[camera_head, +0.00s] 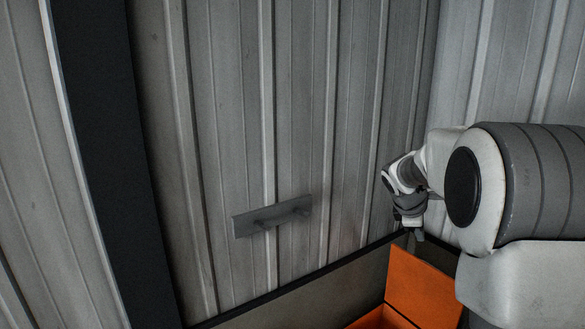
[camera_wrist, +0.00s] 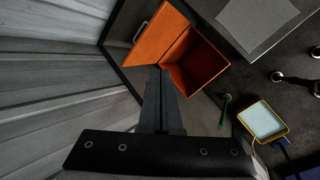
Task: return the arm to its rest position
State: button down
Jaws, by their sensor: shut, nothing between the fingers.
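My gripper (camera_head: 418,235) shows small in the head view at the end of my white and grey arm, in front of the corrugated wall and beside the back edge of a work surface. In the wrist view my gripper (camera_wrist: 160,72) is shut, its two dark fingers together with nothing between them. The fingertips point toward an open orange box (camera_wrist: 196,62). They overlap its near edge in the picture, and I cannot tell how far above it they are. The box also shows in the head view (camera_head: 422,285), partly hidden by my arm.
A grey corrugated wall (camera_head: 230,130) stands close behind, with a grey bracket (camera_head: 272,216) on it. The wrist view shows a yellow-rimmed tray (camera_wrist: 262,122), a green item (camera_wrist: 224,108), a grey flat-topped block (camera_wrist: 257,22) and dark round-ended items (camera_wrist: 277,77) at the right.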

jog(key=s+a+m+y+b, duration=0.1)
jog(key=s+a+m, duration=0.3)
jog(key=s, duration=0.7)
jog(key=s+a+m+y+b, duration=0.1)
jog(key=s+a+m, duration=0.4)
jog(key=s, duration=0.6)
jog(key=s+a+m+y+b, duration=0.2)
jog(key=s+a, duration=0.5)
jog(key=s, duration=0.4)
jog(key=m+y, duration=0.1)
jog(key=m, duration=0.1)
jog(key=shift+s+f+m+t, duration=0.25)
jog(key=shift+s+m+t, duration=0.05)
jog(key=shift+s+t, duration=0.1)
